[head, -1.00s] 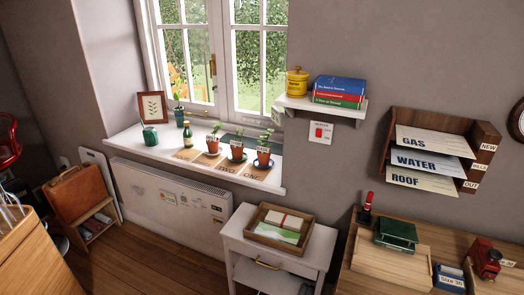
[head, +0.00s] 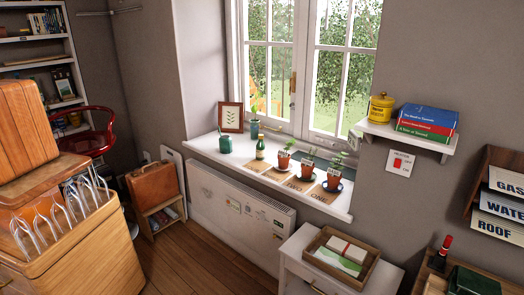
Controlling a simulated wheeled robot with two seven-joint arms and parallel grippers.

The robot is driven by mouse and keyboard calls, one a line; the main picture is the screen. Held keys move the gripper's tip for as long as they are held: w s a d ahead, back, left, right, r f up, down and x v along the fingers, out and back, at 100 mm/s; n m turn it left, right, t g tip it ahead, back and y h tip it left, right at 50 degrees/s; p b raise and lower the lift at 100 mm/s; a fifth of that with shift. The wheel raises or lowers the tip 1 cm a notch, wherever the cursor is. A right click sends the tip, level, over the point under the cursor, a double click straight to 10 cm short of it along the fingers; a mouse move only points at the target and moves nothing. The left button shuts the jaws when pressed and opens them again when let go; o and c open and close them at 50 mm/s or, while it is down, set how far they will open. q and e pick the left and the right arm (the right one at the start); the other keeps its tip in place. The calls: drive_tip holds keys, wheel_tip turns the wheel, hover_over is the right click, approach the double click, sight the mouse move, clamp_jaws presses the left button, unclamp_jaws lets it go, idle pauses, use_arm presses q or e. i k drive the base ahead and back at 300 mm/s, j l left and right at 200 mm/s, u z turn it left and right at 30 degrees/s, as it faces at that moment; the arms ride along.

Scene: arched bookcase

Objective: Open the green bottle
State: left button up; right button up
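A small green bottle (head: 260,148) with a pale label stands upright on the white windowsill (head: 213,147). Neither of my grippers shows in the head view.
A white radiator (head: 232,208) is below the sill. A wooden cabinet with hanging wine glasses (head: 75,245) fills the lower left. A white side table with a wooden tray (head: 340,258) stands at lower right. Wooden floor (head: 195,265) is open between them.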

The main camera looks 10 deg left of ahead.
sight(260, 146)
drive_tip(key=i+j+z, duration=0.25)
drive_tip(key=i+j, duration=1.4)
